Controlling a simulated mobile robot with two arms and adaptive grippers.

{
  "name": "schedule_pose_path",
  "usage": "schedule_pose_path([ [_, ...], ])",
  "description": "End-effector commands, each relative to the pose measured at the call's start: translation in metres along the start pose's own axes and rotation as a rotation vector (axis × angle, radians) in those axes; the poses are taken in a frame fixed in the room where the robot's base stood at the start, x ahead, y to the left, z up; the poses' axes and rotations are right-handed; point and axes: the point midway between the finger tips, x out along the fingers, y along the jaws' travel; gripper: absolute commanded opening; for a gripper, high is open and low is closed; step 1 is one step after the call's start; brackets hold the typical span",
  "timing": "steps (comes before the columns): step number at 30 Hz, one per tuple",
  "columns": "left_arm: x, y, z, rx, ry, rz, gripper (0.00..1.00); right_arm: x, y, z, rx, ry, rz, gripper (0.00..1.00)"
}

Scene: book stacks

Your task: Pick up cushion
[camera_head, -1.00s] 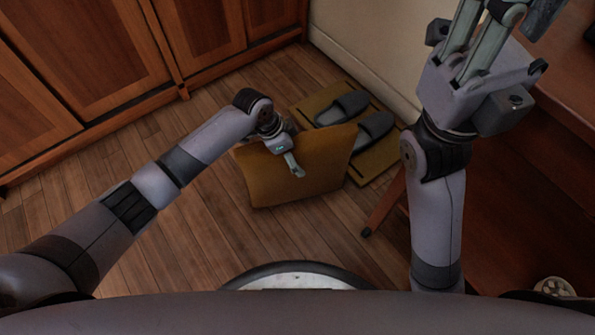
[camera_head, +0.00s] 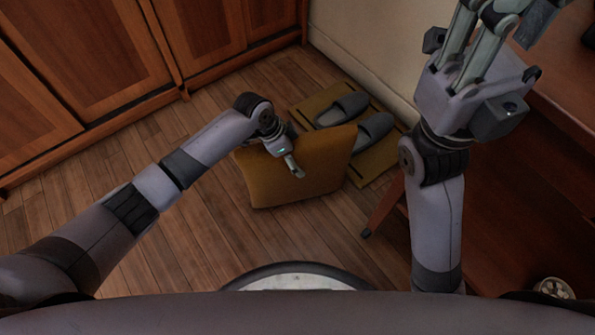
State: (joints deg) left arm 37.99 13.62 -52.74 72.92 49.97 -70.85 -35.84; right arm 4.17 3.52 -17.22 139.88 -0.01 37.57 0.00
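The mustard-brown cushion (camera_head: 305,183) is tilted up over the wooden floor, in front of a mat with slippers. My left gripper (camera_head: 292,167) is at the cushion's upper edge. One finger shows on the near face of the cushion; the other finger is hidden behind it. The gripper appears closed on the cushion's edge. My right gripper (camera_head: 500,25) is raised at the upper right, far from the cushion. Its fingertips are cut off by the top edge of the picture, so its opening is unclear.
A yellow-brown mat (camera_head: 376,166) with grey slippers (camera_head: 341,109) lies behind the cushion by the pale wall (camera_head: 370,45). Wooden cabinets (camera_head: 85,55) line the upper left. A wooden desk (camera_head: 555,95) stands at the right. Floor at the left is clear.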

Motion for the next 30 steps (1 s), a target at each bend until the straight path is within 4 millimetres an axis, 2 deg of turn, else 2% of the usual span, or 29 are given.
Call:
schedule_pose_path([
  [2,0.0,0.0,0.0,0.0,0.0,0.0,0.76,0.0003,0.0,-0.0001,0.0,0.002,-0.001,0.31],
  [30,-0.0002,-0.0002,0.0002,0.0,0.0,0.0,0.13,0.0009,0.0003,0.0,-0.001,0.004,0.0,0.31],
])
